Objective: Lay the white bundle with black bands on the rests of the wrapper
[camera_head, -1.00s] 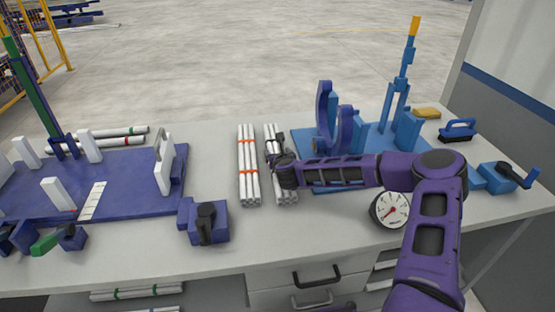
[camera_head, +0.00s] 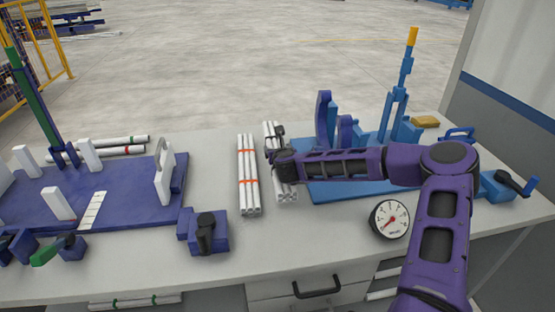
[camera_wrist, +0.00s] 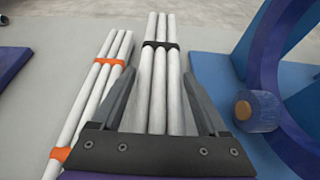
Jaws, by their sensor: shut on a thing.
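The white bundle with black bands (camera_head: 269,132) is a set of white pipes, partly hidden behind my gripper in the head view. My gripper (camera_head: 275,150) is shut around it at mid-length. The wrist view shows the bundle (camera_wrist: 158,90) between the two fingers, with a black band beyond them. It appears slightly raised off the table. To its right is a blue base with purple rings (camera_head: 324,120), which looks like the wrapper. My arm hides part of this base, and I cannot make out its rests. A purple ring (camera_wrist: 262,70) stands close right in the wrist view.
A white bundle with orange bands (camera_head: 249,182) lies just left of the held bundle. Further left is a purple plate (camera_head: 130,200) with white uprights. A round gauge (camera_head: 390,218) is at the table's front. A yellow block (camera_head: 425,121) lies back right.

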